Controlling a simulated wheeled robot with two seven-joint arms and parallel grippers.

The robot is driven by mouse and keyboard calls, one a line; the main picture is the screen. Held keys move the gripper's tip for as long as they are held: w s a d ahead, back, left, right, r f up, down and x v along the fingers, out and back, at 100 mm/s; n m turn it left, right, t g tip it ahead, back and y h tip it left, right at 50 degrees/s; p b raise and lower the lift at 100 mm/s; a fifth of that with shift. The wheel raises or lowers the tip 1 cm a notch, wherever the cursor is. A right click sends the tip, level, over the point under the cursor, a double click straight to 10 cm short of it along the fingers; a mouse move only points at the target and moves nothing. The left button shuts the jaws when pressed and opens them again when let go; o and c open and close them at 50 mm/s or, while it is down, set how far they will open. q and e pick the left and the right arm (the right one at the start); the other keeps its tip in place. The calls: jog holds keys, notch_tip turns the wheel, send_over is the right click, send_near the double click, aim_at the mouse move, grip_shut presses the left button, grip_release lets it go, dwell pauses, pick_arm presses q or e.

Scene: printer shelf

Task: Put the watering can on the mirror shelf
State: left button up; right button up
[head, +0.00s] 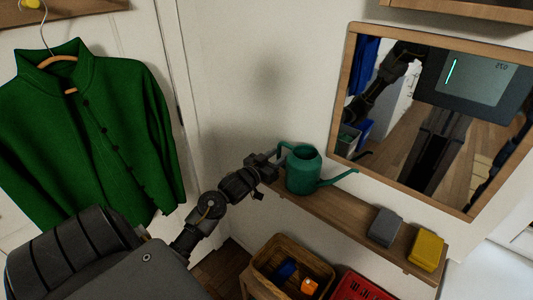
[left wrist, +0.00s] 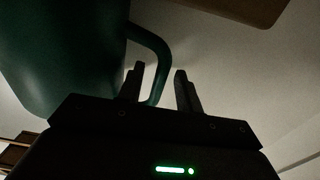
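The green watering can (head: 303,172) is upright at the left end of the wooden mirror shelf (head: 345,215), with its spout pointing right. It appears to rest on the shelf. My left gripper (head: 270,158) is at the can's handle, on its left side. In the left wrist view, the can (left wrist: 65,55) fills the upper left, and its curved handle passes between the spread fingers of my left gripper (left wrist: 159,70). My right gripper is not directly in view.
A framed mirror (head: 349,95) hangs above the shelf. A grey box (head: 384,227) and a yellow box (head: 427,250) occupy the shelf's right end; its middle is clear. Below are a wooden crate (head: 262,284) and a red crate (head: 358,287). A green jacket (head: 85,130) hangs left.

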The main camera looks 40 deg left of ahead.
pick_arm(q)
jog(key=s+b, duration=0.2)
jog(key=s, duration=0.9)
jog(key=shift+d, duration=0.1)
notch_tip(320, 180, down, 24)
jog(key=s+n+g, duration=0.1)
jog(key=g, duration=0.4)
jog(key=s+d+f+g, duration=0.2)
jog(key=s+f, duration=0.2)
jog(key=f, duration=0.4)
jog(key=s+d+f+g, duration=0.15)
jog(key=s+f, duration=0.25)
jog(key=f, duration=0.4)
jog(key=s+d+f+m+g, duration=0.1)
jog(key=s+d+f+g, duration=0.1)
jog(key=s+d+f, duration=0.2)
jog(key=s+d+f+m+g, duration=0.1)
jog(key=s+d+f+g, duration=0.2)
jog(key=s+f, duration=0.7)
jog(key=s+d+f+m+g, duration=0.2)
jog(key=s+d+f, duration=0.4)
jog(key=s, duration=1.2)
notch_tip(320, 180, down, 2)
jog(key=shift+s+f+g, duration=0.1)
jog(key=shift+s+g, duration=0.05)
jog(key=shift+g, duration=0.6)
